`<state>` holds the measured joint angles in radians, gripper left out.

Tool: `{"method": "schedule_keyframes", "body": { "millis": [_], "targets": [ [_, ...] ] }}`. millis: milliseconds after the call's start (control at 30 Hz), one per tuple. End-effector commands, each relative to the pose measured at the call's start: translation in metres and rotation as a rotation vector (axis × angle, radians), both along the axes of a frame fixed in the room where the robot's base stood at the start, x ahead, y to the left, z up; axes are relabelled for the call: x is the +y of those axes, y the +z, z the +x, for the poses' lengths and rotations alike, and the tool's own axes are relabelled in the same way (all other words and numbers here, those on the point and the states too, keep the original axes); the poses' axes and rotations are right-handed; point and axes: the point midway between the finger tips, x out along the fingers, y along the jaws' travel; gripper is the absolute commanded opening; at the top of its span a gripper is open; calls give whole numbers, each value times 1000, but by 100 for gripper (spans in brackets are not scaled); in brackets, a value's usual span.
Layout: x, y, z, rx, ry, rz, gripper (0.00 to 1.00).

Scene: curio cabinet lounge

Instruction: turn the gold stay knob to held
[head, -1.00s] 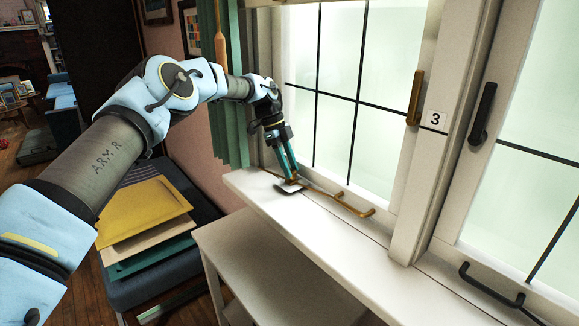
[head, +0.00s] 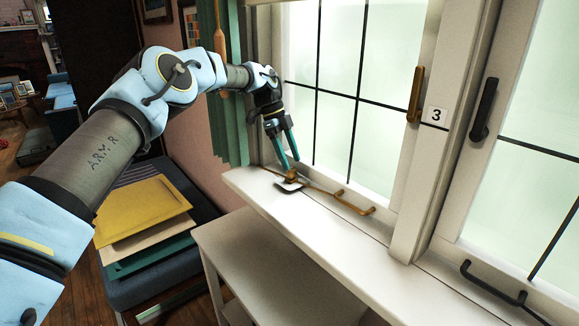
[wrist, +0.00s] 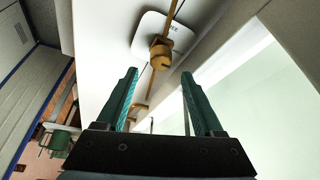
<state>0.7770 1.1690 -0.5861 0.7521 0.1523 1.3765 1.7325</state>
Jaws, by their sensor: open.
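The gold stay knob (head: 291,175) sits on the window sill at the far left end of a gold stay bar (head: 322,189). In the wrist view the knob (wrist: 161,54) is a short, blocky cylinder with a dark slot, just beyond my fingertips. A pale label plate (wrist: 148,28) lies under it; its lettering is partly covered and too small to read surely. My gripper (head: 290,164) is open and empty above the knob, pointing down. Its teal fingers (wrist: 158,73) are spread, one to each side of the knob's line.
The white sill (head: 330,233) runs along the window to the right. The gold window handle (head: 415,95) is above, beside a "3" sign (head: 435,117). A black handle (head: 483,112) and black stay (head: 490,285) are on the right window. A green curtain (head: 238,120) hangs at left.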

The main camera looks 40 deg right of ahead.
Motion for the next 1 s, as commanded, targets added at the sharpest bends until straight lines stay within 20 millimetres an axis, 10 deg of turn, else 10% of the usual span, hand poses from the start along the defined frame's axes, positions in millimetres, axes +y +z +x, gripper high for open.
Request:
{"method": "schedule_keyframes", "body": {
  "millis": [400,1000],
  "targets": [
    [0,67,0,0,0,-1,69],
    [0,73,0,0,0,1,69]
  ]
}}
